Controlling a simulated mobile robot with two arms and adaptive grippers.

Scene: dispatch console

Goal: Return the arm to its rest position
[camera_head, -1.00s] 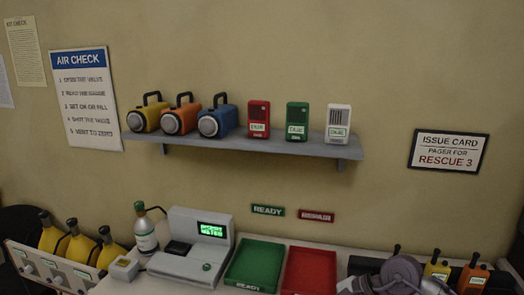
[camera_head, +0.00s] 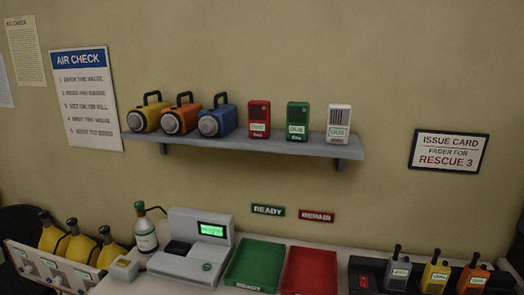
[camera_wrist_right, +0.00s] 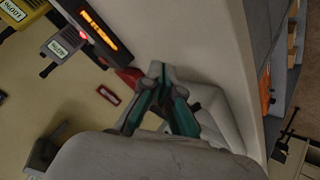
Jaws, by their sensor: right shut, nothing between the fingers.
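My right gripper (camera_wrist_right: 160,80) shows in the right wrist view, its fingertips together and nothing between them. A pale grey part of my own arm fills the bottom of that view. In the head view neither arm nor gripper shows. My left gripper is in no view.
The radio charger (camera_head: 363,277) holds grey (camera_head: 398,271), yellow (camera_head: 435,274) and orange (camera_head: 473,276) radios. Green (camera_head: 256,264) and red (camera_head: 310,271) trays lie beside the console (camera_head: 194,259). The shelf (camera_head: 240,146) above holds lamps and pagers.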

